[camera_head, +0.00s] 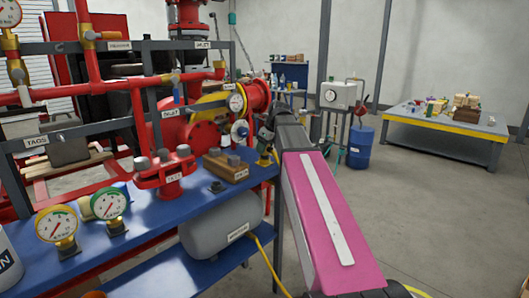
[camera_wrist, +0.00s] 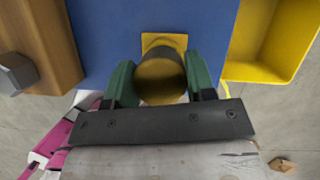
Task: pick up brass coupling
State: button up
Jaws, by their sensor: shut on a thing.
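The brass coupling (camera_wrist: 160,80), a dull brass-coloured round piece, sits between the two green fingers of my gripper (camera_wrist: 161,88) in the wrist view. The fingers are shut on its sides. A yellow square patch (camera_wrist: 163,40) on the blue bench top (camera_wrist: 105,25) shows just beyond the coupling. I cannot tell whether the coupling touches the bench. In the head view my gripper (camera_head: 265,140) is at the right end of the blue bench, and my arm hides much of that spot.
A wooden block (camera_head: 226,167) with grey bolts stands left of my gripper. A yellow bin (camera_wrist: 262,42) is close on the right in the wrist view. Red pipework with a flanged fitting (camera_head: 165,174) and gauges (camera_head: 57,224) fill the left. Open floor (camera_head: 430,215) lies to the right.

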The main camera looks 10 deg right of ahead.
jog(key=r, duration=0.1)
jog(key=a+r, duration=0.1)
jog(key=shift+s+r, duration=0.3)
jog(key=s+a+r, duration=0.5)
jog(key=a+r, duration=0.1)
jog(key=a, duration=0.3)
jog(key=shift+r, duration=0.1)
jog(key=shift+s+a, duration=0.1)
jog(key=shift+s, duration=0.05)
